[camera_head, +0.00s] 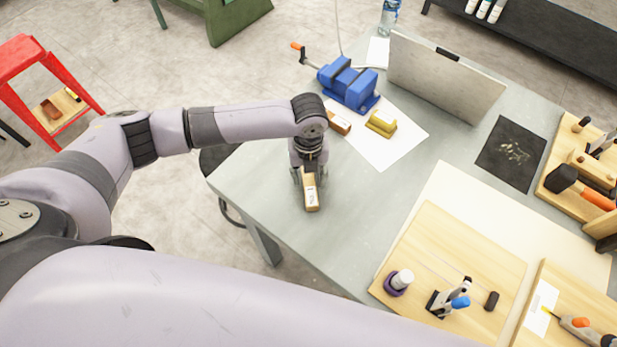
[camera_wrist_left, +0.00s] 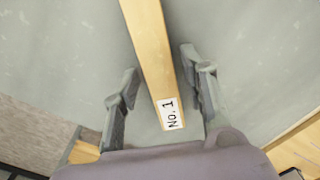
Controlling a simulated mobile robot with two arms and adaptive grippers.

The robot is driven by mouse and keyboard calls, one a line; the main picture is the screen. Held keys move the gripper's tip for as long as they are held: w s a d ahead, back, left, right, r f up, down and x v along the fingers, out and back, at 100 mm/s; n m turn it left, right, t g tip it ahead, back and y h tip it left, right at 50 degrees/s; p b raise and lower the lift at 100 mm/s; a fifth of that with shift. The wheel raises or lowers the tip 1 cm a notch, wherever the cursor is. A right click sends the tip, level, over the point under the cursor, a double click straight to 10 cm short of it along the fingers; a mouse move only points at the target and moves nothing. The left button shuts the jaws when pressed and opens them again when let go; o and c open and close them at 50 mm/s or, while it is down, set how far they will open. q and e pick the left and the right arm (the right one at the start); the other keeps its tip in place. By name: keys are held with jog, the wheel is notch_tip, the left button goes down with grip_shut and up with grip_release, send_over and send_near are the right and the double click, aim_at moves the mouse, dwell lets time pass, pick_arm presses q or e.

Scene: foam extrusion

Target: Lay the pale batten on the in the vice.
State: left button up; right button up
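The pale batten (camera_head: 312,198) lies on the grey table near its left edge, with a white "No. 1" label at one end. In the left wrist view the batten (camera_wrist_left: 153,50) runs lengthwise between the fingers. My left gripper (camera_head: 310,176) is over it, fingers apart on either side; in the left wrist view the gripper (camera_wrist_left: 160,62) shows gaps to the batten, narrower on the right. The blue vice (camera_head: 346,84) with an orange-handled crank stands at the table's far left; its jaw gap is hard to make out. My right gripper is out of view.
A brown block (camera_head: 339,122) and a yellow block (camera_head: 381,123) lie near the vice, by a white sheet (camera_head: 385,153). A grey upright panel (camera_head: 440,80) stands right of it. Wooden boards with tools (camera_head: 450,265) fill the right. The table's middle is clear.

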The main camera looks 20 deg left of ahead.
aim_at(309, 177)
pick_arm(q)
grip_shut()
jog(key=shift+r, duration=0.15)
dwell(0.4)
notch_tip(309, 177, up, 20)
jog(key=b, duration=0.3)
jog(key=shift+b, duration=0.4)
